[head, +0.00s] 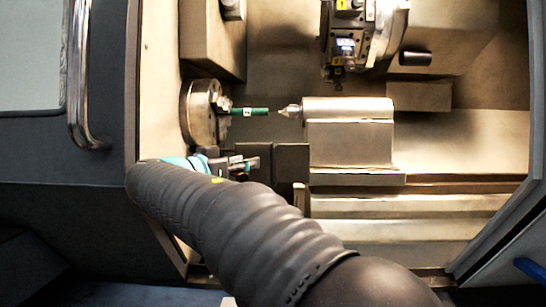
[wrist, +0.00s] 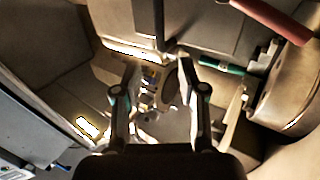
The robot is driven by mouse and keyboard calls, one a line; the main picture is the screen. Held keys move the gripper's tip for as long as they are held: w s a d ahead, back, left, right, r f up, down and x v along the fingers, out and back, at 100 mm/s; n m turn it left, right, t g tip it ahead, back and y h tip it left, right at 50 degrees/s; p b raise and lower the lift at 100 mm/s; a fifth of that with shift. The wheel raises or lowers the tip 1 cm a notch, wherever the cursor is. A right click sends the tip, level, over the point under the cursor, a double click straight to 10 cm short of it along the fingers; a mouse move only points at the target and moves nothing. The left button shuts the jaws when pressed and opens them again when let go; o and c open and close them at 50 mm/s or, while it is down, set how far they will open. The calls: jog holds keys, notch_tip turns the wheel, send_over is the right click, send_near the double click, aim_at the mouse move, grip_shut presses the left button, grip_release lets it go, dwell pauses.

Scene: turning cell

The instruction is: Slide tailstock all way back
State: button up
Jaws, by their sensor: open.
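The tailstock (head: 348,135) is a metal block with a round quill on top and a pointed centre (head: 290,111) facing left. It stands on the bed ways in the middle of the machine. A green bar (head: 249,111) sticks out of the chuck (head: 203,112); a small gap shows between its right end and the centre. My gripper (head: 250,163) is below the green bar, left of the tailstock and apart from it. In the wrist view my gripper (wrist: 155,75) is open with nothing between its fingers. The green bar (wrist: 222,68) and the chuck (wrist: 290,92) show at right there.
The tool turret (head: 365,35) hangs above the tailstock. Dark blocks (head: 280,160) stand between my gripper and the tailstock base. The bed ways (head: 440,185) to the right of the tailstock look clear. The open door with its handle (head: 80,75) is at left.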

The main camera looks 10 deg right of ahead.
jog(key=p, duration=0.2)
send_over(273, 179)
jog(key=shift+w+d, duration=0.15)
jog(key=shift+w, duration=0.3)
grip_shut()
